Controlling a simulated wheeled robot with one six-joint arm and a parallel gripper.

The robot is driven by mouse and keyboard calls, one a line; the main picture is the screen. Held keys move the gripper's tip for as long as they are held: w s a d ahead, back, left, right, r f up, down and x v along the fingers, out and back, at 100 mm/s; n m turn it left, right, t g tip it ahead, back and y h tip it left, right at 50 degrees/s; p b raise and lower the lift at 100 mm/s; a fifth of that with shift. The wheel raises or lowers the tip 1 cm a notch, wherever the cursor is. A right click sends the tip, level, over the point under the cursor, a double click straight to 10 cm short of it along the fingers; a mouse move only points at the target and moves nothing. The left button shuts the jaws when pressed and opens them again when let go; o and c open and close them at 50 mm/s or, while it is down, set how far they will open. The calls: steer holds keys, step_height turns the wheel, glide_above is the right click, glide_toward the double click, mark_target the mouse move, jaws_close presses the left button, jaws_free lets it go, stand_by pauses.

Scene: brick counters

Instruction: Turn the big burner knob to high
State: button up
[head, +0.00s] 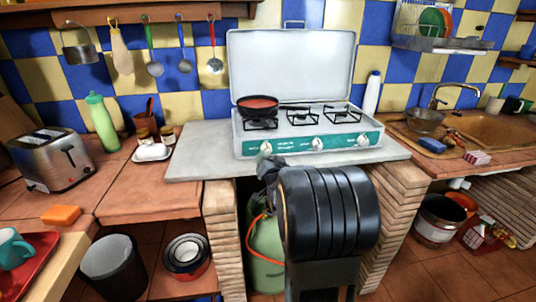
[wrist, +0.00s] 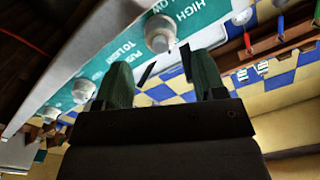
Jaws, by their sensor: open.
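A white two-part camping stove (head: 296,68) with its lid up stands on the grey slab. Its teal front panel (head: 290,145) carries a left knob (head: 265,147), a middle knob (head: 316,143) and a right knob (head: 363,140). I cannot tell from the labels which knob is the big burner's. My gripper (head: 268,163) is just below the left knob, mostly hidden by my arm. In the wrist view my gripper (wrist: 162,72) is open and empty. The nearest knob (wrist: 160,35), beside the printed HIGH and LOW, lies just beyond the gap between the fingertips; contact is not visible.
A red-filled pan (head: 258,105) sits on the left burner. A white bottle (head: 372,92) stands right of the stove. A green gas cylinder (head: 266,250) with an orange hose is under the slab (head: 196,152). A toaster (head: 50,160) is on the left counter.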

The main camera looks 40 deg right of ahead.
mark_target(268, 153)
steer(key=shift+x, duration=2.3)
steer(key=c, duration=0.9)
